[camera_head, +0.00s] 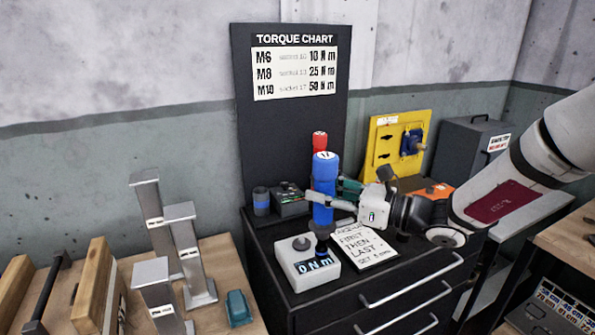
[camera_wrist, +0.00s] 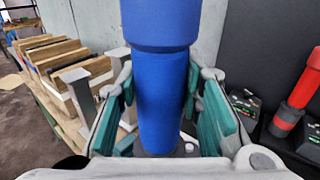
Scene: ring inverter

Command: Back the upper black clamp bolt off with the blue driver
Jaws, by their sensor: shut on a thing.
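The blue driver (camera_head: 325,180) stands upright over the black cabinet in the head view, its lower end by a small black part beside the white torque meter. My gripper (camera_head: 330,195) reaches in from the right and is shut on the driver's blue handle. In the wrist view the blue driver (camera_wrist: 162,95) fills the middle, between the teal fingers of my gripper (camera_wrist: 160,110). The driver's tip is hidden in the wrist view, and whether it touches anything is unclear. I cannot make out the upper black clamp bolt in either view.
A white torque meter (camera_head: 308,265) with a black knob and a paper note (camera_head: 363,246) lie on the cabinet top (camera_head: 262,243). A red driver (camera_head: 320,145) stands behind the blue one. Grey metal posts (camera_head: 185,240) stand at left. A yellow panel (camera_head: 392,150) is behind my arm.

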